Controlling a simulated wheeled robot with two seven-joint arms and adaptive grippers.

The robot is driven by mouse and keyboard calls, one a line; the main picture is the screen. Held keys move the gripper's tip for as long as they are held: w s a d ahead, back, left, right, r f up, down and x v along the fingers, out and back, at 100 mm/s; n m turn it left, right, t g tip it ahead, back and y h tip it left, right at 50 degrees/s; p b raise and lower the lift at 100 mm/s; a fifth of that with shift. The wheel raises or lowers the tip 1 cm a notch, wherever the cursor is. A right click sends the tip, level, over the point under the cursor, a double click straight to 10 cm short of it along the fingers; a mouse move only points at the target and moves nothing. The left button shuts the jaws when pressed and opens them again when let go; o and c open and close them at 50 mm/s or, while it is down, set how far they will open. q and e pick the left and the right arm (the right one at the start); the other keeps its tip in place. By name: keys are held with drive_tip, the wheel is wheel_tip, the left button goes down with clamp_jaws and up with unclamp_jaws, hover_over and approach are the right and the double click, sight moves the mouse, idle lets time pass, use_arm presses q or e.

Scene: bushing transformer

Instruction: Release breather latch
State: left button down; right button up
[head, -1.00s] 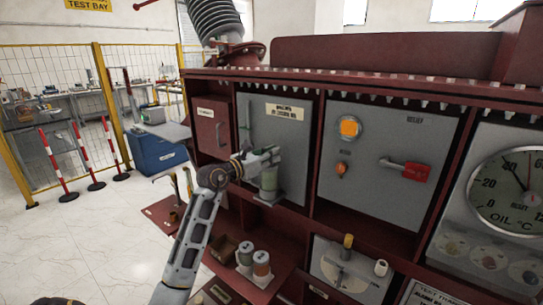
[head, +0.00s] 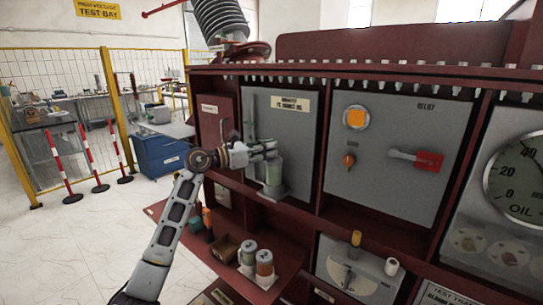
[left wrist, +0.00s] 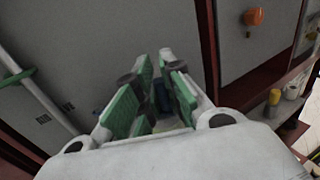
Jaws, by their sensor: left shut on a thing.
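The breather (head: 273,172) is a greenish see-through canister on a bracket low on the left grey panel (head: 292,125). My left gripper (head: 270,148) reaches in from the left to the breather's upper end, and its fingers look close together there. In the left wrist view the green-padded fingers (left wrist: 158,98) stand on both sides of a small dark blue piece (left wrist: 162,96), apparently the breather latch. The fingers hide most of this piece. My right gripper is in neither view now.
A shelf below holds two lidded jars (head: 256,259) and an open brown box (head: 224,247). A blue cabinet (head: 161,153) stands at the left. Clear floor lies at the lower left.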

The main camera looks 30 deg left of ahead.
use_arm(q)
drive_tip(key=shift+s+a+f+m+g+h+b, duration=0.1)
drive_tip(key=shift+s+a+m+g+h+b, duration=0.15)
drive_tip(key=shift+a+m+g+h+b, duration=0.2)
drive_tip(key=s+a+m+g+h+b, duration=0.2)
drive_tip(key=a+m+g+h+b, duration=0.2)
drive_tip(key=a, duration=0.5)
drive_tip(key=shift+s+a+m+g+h+b, duration=0.2)
drive_tip(key=shift+m+g+h+b, duration=0.15)
drive_tip(key=shift+m+g+h, duration=1.2)
drive_tip(key=c, duration=1.5)
unclamp_jaws()
drive_tip(key=shift+w+n, duration=0.1)
drive_tip(key=shift+n, duration=0.2)
drive_tip(key=v, duration=1.2)
drive_tip(key=shift+r+g, duration=0.35)
drive_tip(key=shift+g, duration=0.05)
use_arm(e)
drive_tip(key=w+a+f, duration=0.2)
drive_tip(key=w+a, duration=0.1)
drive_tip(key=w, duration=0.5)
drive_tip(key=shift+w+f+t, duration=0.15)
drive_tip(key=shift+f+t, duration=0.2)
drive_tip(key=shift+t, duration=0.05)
